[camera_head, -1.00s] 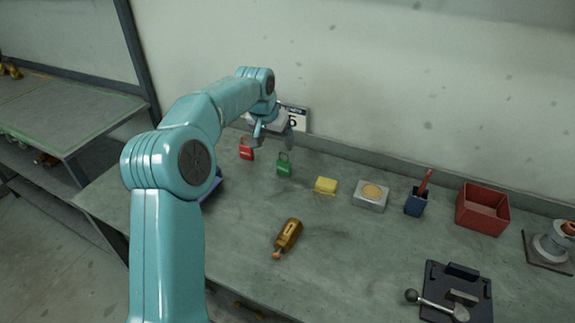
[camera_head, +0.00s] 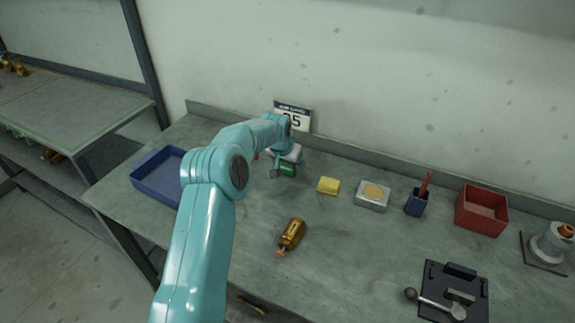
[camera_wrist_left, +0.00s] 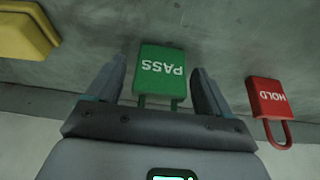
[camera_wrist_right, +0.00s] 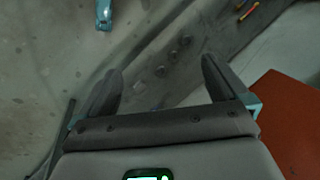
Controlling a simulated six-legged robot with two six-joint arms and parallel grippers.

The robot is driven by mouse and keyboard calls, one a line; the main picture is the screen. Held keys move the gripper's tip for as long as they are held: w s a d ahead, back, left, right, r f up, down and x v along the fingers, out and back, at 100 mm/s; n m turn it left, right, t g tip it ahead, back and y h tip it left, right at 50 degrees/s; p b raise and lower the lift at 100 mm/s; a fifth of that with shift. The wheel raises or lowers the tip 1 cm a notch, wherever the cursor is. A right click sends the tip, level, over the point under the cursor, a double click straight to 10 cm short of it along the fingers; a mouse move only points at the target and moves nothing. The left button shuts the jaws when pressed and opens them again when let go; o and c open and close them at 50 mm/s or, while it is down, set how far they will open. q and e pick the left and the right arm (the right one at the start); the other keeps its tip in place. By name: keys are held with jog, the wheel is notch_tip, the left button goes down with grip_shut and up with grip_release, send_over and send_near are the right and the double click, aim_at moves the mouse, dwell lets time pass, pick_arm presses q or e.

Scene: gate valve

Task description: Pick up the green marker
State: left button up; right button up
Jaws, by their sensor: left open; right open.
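The green marker (camera_wrist_left: 162,74) is a padlock-shaped tag that reads PASS. In the left wrist view it lies between the two fingers of my open left gripper (camera_wrist_left: 158,80), with small gaps seeming to show at each side. In the head view the green marker (camera_head: 288,169) is partly hidden by my left gripper (camera_head: 283,166), which is over it near the back of the bench. A red HOLD marker (camera_wrist_left: 267,98) is beside it, outside the fingers. My right gripper (camera_wrist_right: 160,72) is open and empty in its own wrist view; it is not in the head view.
A yellow block (camera_head: 328,186), a grey box with a tan disc (camera_head: 372,195), a blue pen cup (camera_head: 416,203) and a red bin (camera_head: 481,210) line the bench. A brass bottle-like object (camera_head: 292,235) lies in front. A blue tray (camera_head: 150,185) is at left.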

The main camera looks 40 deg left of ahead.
pick_arm(q)
jog(key=shift+s+d+r, duration=0.1)
jog(key=shift+c, duration=0.3)
jog(key=c, duration=1)
